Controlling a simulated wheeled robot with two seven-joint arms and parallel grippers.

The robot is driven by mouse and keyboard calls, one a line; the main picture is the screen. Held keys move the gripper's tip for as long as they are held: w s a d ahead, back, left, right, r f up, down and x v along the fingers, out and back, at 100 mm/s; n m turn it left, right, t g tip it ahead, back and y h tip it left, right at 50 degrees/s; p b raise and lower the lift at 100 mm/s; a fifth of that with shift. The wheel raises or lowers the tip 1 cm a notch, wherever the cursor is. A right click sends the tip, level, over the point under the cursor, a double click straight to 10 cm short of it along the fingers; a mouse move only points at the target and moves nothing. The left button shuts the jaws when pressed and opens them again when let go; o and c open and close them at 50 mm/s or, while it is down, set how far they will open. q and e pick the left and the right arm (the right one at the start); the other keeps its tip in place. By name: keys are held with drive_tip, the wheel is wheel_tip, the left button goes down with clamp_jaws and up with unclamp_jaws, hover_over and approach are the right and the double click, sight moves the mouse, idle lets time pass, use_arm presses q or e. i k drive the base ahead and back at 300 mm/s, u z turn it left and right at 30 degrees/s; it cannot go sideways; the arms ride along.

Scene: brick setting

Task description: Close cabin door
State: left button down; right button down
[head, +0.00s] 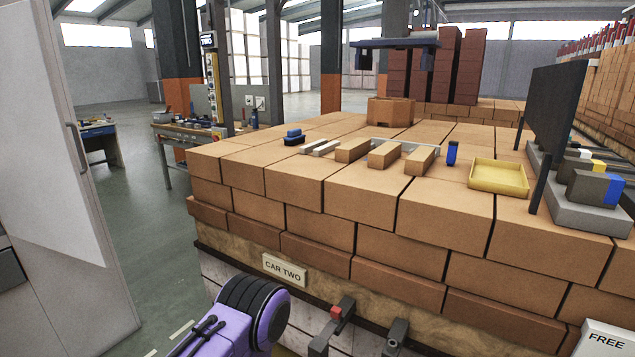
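A tall pale grey panel with a vertical bar handle (77,148), which looks like the cabin door (60,220), fills the left edge of the head view. Its top and left parts run out of the picture. Its right edge stands free beside the open floor; the frame it fits is not visible, so I cannot tell how far open it is. A purple and black part, apparently one of my arm links, shows at the bottom, apart from the door in the picture. Neither gripper's fingers can be seen.
A car stacked with bricks (310,215), labelled CAR TWO (285,270), fills the middle and right. A yellow tray (498,177) and loose bricks lie on top. Grey brackets (397,336) stick out low in front. Green floor (160,220) is clear between door and car.

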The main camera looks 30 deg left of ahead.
sight(45, 202)
drive_tip(key=i, duration=0.35)
drive_tip(key=u, duration=2.7)
drive_tip(key=i, duration=1.65)
